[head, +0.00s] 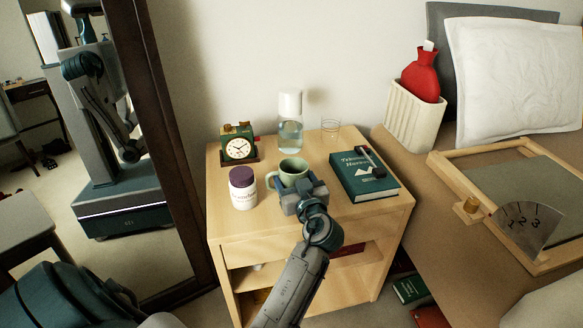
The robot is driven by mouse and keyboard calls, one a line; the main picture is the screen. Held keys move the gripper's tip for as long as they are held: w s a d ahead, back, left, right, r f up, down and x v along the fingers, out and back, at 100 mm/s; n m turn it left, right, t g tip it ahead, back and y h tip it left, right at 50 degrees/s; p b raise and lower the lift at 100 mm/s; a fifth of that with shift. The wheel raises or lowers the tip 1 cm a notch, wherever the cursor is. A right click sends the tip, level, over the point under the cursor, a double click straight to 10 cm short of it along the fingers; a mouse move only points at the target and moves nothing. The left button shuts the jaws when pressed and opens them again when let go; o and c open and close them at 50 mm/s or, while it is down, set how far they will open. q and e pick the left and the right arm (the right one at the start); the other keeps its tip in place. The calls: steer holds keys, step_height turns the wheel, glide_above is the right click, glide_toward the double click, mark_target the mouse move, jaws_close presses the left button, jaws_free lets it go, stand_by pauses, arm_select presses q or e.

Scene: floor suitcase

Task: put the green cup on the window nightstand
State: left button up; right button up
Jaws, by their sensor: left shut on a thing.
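The green cup (294,168) is upright at the front middle of the wooden nightstand (240,222). My left gripper (297,188) reaches in from the front and is shut on the cup. The gripper hides the cup's lower front, so I cannot tell whether its base touches the top. No window shows in this view. My right gripper is not in view.
Around the cup stand a purple-lidded jar (243,190), a clock (238,148), a bottle (290,125), a clear glass (331,132) and a teal book (364,175). A mirror (120,215) stands left.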

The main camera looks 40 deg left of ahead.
arm_select(q)
steer(key=shift+f, duration=0.25)
steer(key=shift+s+d, duration=0.1)
steer(key=shift+d, duration=0.1)
steer(key=shift+f+b, duration=0.15)
steer(key=shift+b, duration=0.15)
steer(key=o, duration=1.2)
steer(key=shift+c, duration=0.2)
steer(key=shift+r+p, duration=0.2)
steer(key=shift+p, duration=0.1)
